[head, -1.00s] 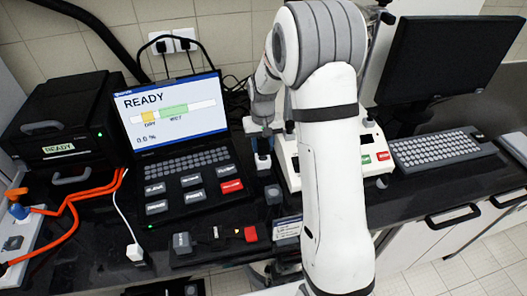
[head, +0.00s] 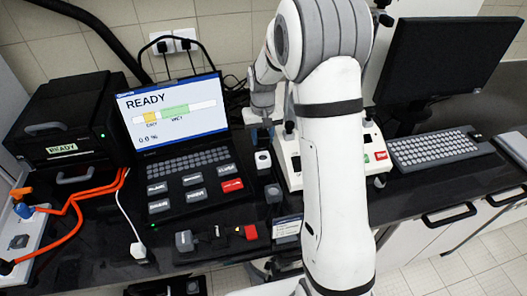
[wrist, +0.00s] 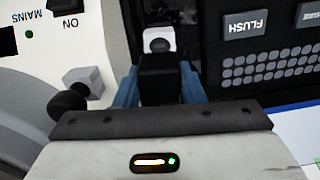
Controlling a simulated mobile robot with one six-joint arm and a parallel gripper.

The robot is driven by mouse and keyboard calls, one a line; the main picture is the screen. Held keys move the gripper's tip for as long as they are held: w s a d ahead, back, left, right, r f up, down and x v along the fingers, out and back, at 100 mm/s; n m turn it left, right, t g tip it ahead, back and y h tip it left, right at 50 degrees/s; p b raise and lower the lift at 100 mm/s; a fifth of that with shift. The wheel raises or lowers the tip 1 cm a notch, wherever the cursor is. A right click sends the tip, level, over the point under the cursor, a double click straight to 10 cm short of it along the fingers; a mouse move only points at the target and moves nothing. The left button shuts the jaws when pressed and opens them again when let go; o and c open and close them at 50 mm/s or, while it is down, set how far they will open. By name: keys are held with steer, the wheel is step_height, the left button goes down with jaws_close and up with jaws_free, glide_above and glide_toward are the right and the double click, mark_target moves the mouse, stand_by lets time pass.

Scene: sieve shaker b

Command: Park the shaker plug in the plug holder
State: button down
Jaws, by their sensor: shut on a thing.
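My gripper (wrist: 160,88) has blue fingers shut on a dark block-like body, which I take for the shaker plug (wrist: 159,72). A white piece with a round grey mark (wrist: 159,40) shows just beyond it in the wrist view; I cannot tell whether it is part of the plug. In the head view my gripper (head: 262,132) is between the laptop and the white shaker, with the white piece (head: 262,160) just below it. A small dark block (head: 273,193), possibly the plug holder, stands in front of that. My arm hides part of the shaker.
The laptop (head: 190,175) stands close on the left and the white shaker (head: 291,172) close on the right. A wrist view knob (wrist: 70,104) sits near the gripper. Small dark and red pieces (head: 250,232) lie in front. A keyboard (head: 438,148) is at right.

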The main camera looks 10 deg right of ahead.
mark_target(263, 134)
steer(key=shift+r+p, duration=0.85)
steer(key=shift+r, duration=0.7)
steer(key=shift+s+f, duration=0.1)
steer(key=s+f+b, duration=0.2)
steer(key=s, duration=1.1)
steer(key=shift+s+b, duration=0.35)
steer(key=shift+s, duration=0.05)
steer(key=shift+f, duration=0.15)
steer(key=shift+f+b, duration=2.15)
steer(key=shift+f, duration=0.6)
steer(key=shift+f+b, duration=0.5)
steer(key=shift+b, duration=0.1)
